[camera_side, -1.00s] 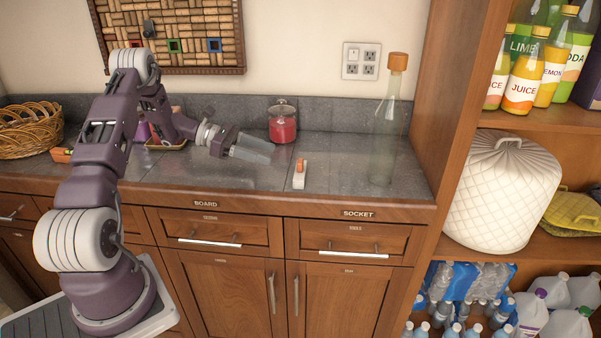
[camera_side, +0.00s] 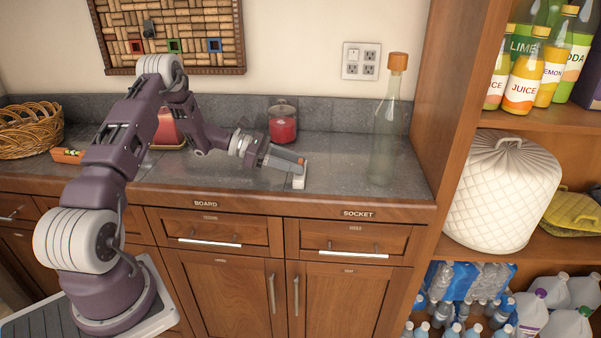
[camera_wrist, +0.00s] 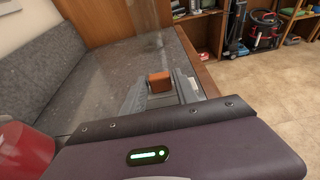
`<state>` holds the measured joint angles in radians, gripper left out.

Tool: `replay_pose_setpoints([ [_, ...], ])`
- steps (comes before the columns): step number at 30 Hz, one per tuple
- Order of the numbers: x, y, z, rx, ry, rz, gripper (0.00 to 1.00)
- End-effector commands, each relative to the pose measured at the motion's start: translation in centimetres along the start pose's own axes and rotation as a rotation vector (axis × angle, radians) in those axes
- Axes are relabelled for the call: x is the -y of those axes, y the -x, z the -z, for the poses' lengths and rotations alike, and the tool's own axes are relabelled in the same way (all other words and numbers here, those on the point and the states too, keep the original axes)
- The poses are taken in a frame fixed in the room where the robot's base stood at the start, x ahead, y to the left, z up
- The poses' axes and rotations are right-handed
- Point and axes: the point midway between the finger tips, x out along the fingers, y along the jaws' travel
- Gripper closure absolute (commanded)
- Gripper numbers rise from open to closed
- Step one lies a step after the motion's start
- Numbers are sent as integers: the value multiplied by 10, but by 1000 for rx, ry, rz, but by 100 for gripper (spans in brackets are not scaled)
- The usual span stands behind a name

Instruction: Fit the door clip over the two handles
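The door clip, a white piece with an orange top (camera_side: 299,181), stands on the counter near its front edge. My gripper (camera_side: 299,165) is low over the counter at the clip, coming from the left. In the wrist view the clip's orange block (camera_wrist: 160,82) sits between the two fingers of my gripper (camera_wrist: 160,90), which look spread to either side of it. The lower part of the clip is hidden there. The two upright door handles, left (camera_side: 272,295) and right (camera_side: 296,295), are side by side on the closed cabinet doors below the counter.
A tall clear bottle with an orange cap (camera_side: 384,130) stands right of the clip. A red jar (camera_side: 282,124) is behind my gripper. Drawer handles (camera_side: 210,242) stick out above the doors. A wooden shelf unit (camera_side: 450,110) closes off the right side.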

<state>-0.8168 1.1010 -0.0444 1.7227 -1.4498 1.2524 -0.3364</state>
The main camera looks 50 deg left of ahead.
Motion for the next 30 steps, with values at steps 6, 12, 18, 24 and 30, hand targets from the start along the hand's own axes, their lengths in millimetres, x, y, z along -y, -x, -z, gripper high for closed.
replay_pose_setpoints([
  [6,0,0,0,0,0,0,100],
  [12,0,4,-11,1,-2,-1,100],
  [18,0,8,-26,0,-1,0,100],
  [24,0,13,-41,0,-1,-1,100],
  [30,0,17,-54,0,-1,0,100],
])
